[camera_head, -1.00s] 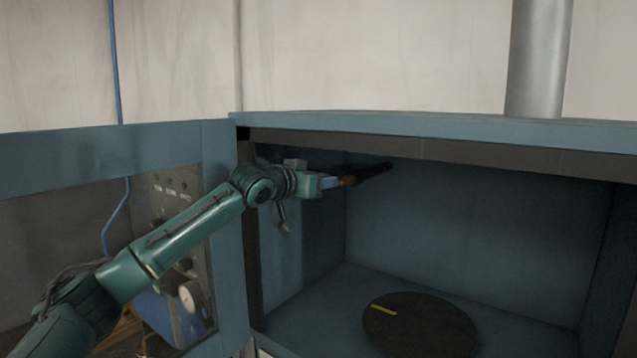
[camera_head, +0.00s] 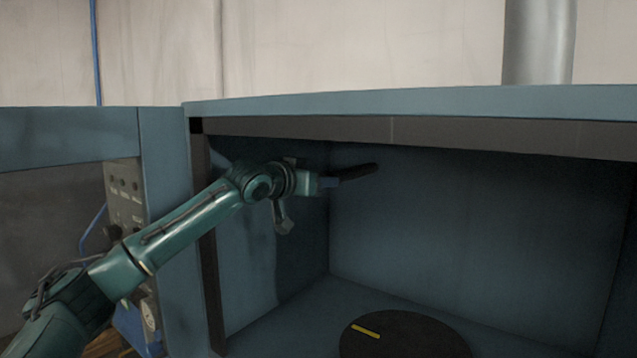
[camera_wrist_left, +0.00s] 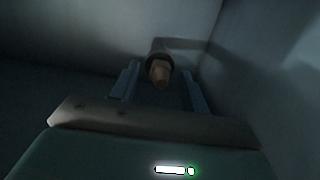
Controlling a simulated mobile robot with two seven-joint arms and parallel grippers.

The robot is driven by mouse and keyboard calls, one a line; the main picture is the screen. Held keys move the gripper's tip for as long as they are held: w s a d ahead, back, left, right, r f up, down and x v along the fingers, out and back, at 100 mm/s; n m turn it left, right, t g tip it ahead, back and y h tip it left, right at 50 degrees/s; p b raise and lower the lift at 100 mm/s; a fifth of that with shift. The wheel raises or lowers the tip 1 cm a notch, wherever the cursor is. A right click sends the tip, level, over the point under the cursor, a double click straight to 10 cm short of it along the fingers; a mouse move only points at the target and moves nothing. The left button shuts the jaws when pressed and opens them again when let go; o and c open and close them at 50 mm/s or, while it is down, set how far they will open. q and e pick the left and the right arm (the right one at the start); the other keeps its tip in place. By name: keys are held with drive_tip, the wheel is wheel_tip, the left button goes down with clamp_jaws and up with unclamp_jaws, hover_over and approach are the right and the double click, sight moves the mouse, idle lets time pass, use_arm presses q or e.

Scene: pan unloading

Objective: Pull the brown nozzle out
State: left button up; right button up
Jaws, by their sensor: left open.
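The brown nozzle (camera_wrist_left: 159,73) is a short tip on the end of a dark rod (camera_head: 357,171) inside the blue cabinet (camera_head: 460,220). In the wrist view the nozzle points toward the camera and lies between the two fingers of my left gripper (camera_wrist_left: 160,80), with gaps on both sides. In the head view my left gripper (camera_head: 330,182) is at the near end of the dark rod. The brown tip is hard to make out there. The left gripper is open and holds nothing. My right gripper is not in view.
A dark round plate (camera_head: 405,338) with a yellow mark lies on the cabinet floor. The cabinet's dark upper front edge (camera_head: 420,131) runs above my left arm. A control panel (camera_head: 125,190) is at the left. The cabinet's middle and right side are clear.

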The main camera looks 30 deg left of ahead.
use_arm(q)
drive_tip(key=shift+c, duration=0.3)
clamp_jaws()
idle(0.3)
